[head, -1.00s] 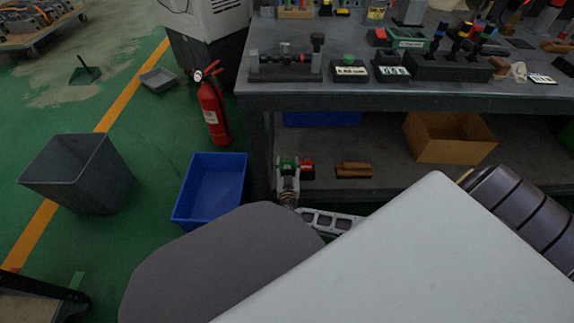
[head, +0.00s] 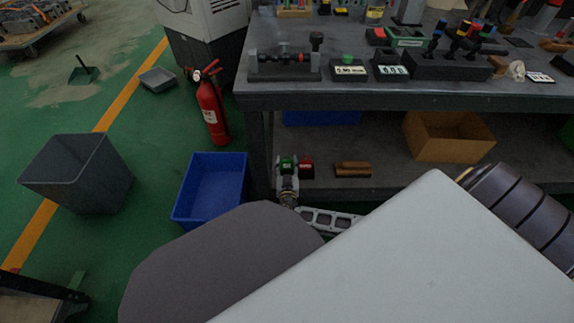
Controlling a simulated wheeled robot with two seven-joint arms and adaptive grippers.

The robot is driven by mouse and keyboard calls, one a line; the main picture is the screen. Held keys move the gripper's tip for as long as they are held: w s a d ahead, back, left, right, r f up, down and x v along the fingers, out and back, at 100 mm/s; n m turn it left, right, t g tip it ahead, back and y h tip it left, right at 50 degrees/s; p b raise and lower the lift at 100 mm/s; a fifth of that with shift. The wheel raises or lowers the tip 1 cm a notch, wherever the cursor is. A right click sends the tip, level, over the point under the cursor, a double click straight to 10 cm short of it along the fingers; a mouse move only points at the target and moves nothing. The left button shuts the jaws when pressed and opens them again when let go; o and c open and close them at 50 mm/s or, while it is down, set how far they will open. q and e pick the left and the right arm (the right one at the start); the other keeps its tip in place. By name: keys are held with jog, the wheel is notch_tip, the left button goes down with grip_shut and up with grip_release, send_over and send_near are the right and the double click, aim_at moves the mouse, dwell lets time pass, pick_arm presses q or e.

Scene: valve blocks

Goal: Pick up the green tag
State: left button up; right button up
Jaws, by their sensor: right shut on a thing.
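The green tag (head: 287,162) shows as a small green piece at the front left of the lower shelf, between the fingers of my right gripper (head: 287,169). My right gripper is shut on it, and its fingers hide part of it. At this size I cannot tell whether the tag touches the shelf. A small red piece (head: 306,169) sits just to the right of the gripper. My left gripper is not in view.
The workbench top (head: 350,95) with valve blocks hangs over the lower shelf (head: 390,180). A brown wooden block (head: 352,170) and an orange-brown bin (head: 447,142) stand on the shelf. A blue bin (head: 208,190) and a fire extinguisher (head: 210,108) stand left of the bench.

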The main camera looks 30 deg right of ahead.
notch_tip(320, 180, up, 8)
jog(key=p, duration=0.3)
jog(key=shift+p, duration=0.3)
jog(key=shift+r+p, duration=0.3)
jog(key=shift+r, duration=0.55)
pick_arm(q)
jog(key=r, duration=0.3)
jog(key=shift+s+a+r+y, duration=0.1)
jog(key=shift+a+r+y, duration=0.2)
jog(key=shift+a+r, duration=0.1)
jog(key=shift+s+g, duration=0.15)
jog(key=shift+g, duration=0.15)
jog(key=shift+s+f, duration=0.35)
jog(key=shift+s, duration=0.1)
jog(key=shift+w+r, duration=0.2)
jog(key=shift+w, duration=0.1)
